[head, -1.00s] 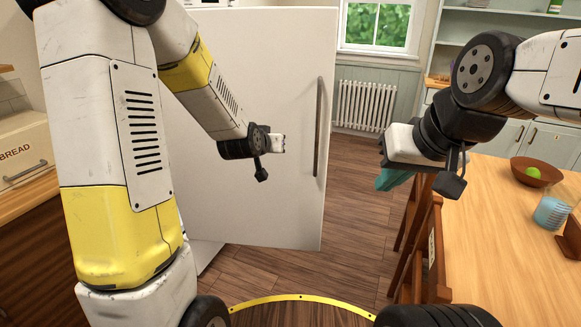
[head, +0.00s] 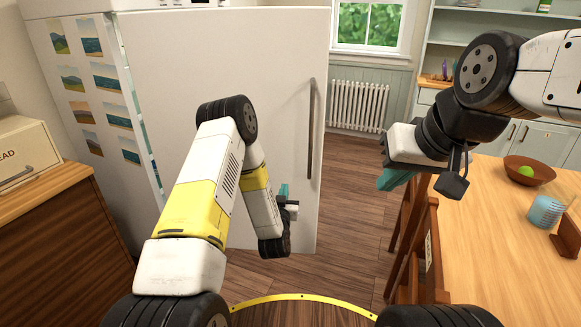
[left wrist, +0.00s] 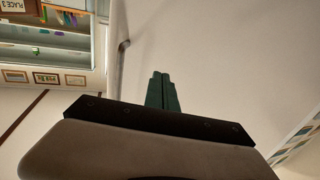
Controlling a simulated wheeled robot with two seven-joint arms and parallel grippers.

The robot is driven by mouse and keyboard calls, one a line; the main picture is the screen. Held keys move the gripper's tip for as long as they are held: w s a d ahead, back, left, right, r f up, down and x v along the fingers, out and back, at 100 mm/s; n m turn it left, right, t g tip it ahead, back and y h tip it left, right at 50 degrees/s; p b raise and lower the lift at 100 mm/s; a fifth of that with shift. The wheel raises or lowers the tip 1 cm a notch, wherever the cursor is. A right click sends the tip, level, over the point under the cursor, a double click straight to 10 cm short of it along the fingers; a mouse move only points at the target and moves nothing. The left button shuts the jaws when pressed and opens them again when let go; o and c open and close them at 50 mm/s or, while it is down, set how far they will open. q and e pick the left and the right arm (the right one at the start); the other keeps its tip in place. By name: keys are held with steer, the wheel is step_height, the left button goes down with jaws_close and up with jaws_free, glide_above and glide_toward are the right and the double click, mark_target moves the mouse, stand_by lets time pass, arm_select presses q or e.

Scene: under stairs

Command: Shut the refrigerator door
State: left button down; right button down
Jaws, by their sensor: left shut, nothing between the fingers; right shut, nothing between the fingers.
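The white refrigerator door (head: 225,70) fills the middle of the head view, its long vertical handle (head: 312,130) near the right edge. The refrigerator body (head: 70,110) shows at left; the door hides its interior, and how far the door stands open is hard to tell. My left gripper (head: 284,190) is shut and empty in front of the door's lower right part, left of and below the handle. In the left wrist view its teal fingers (left wrist: 161,90) point along the white door (left wrist: 215,60), with the handle (left wrist: 122,60) beyond; contact is unclear. My right gripper (head: 392,180) is shut, empty, away from the door.
A wooden table (head: 490,240) with a brown bowl (head: 545,172) and a blue glass (head: 546,211) stands at right, with a wooden chair (head: 432,250) beside it. A counter with a bread box (head: 25,150) is at left. Floor (head: 350,200) is clear right of the door.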

mark_target(288, 168)
arm_select(q)
steer(key=w, duration=1.1)
steer(key=shift+w+d, duration=0.15)
steer(key=shift+w, duration=0.2)
